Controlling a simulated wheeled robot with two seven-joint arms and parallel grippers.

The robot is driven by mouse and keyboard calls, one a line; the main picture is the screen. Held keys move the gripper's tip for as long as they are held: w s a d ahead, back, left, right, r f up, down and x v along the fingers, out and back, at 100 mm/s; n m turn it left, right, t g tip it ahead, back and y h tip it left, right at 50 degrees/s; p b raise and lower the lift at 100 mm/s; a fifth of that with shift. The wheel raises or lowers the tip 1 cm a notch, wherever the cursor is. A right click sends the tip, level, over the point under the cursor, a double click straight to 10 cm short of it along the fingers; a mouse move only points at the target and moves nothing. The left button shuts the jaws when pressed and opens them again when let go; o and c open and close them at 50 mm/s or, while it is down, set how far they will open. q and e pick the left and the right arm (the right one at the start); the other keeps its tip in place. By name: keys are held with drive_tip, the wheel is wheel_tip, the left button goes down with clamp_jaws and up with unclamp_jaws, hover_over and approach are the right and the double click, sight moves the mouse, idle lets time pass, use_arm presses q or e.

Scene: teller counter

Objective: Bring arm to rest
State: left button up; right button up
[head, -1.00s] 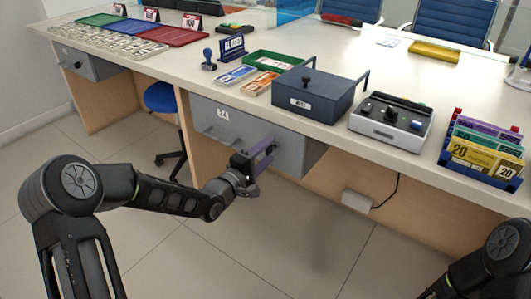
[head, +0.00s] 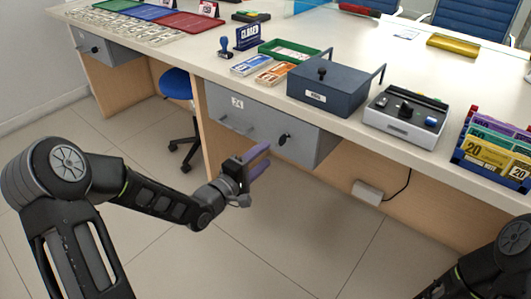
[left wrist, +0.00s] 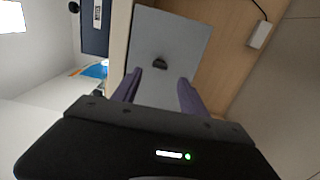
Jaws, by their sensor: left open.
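My left gripper (head: 262,163) is open and empty, in front of and a little below the grey drawer (head: 250,121) under the counter. Its purple fingers also show in the left wrist view (left wrist: 158,90), apart from the grey drawer front (left wrist: 172,42). A dark knob or key (head: 284,139) sits on the drawer front, clear of the fingers. It also shows in the left wrist view (left wrist: 160,63). Part of my right arm shows at the lower right of the head view; its gripper is out of the picture.
The counter (head: 340,125) carries a dark blue metal box (head: 330,88), a grey device with a dark top (head: 400,116) and a rack of colored notes (head: 492,152). A blue stool (head: 177,84) stands under the counter at left. The floor in front (head: 290,225) is clear.

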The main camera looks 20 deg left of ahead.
idle(0.3)
use_arm(q)
drive_tip(key=s+f+m+g+y, duration=0.2)
drive_tip(key=s+f+m+g, duration=0.1)
drive_tip(key=f, duration=0.6)
drive_tip(key=s+f+m+g+y, duration=0.1)
drive_tip(key=s+f+m+g, duration=0.25)
drive_tip(key=f, duration=0.55)
drive_tip(key=s+d+f+m+g, duration=0.25)
drive_tip(key=s+d+f, duration=0.2)
drive_tip(key=s, duration=0.45)
drive_tip(key=s+d+f+m+g, duration=0.1)
drive_tip(key=s+d+f+g, duration=0.25)
drive_tip(key=s+f, duration=0.4)
drive_tip(key=s+d+f+m+g, duration=0.2)
drive_tip(key=s+d+f+g, duration=0.15)
drive_tip(key=s, duration=0.65)
wheel_tip(320, 180, up, 24)
drive_tip(key=d+p, duration=0.2)
drive_tip(key=p, duration=2.2)
drive_tip(key=shift+s+r, duration=0.25)
drive_tip(key=shift+c, duration=0.3)
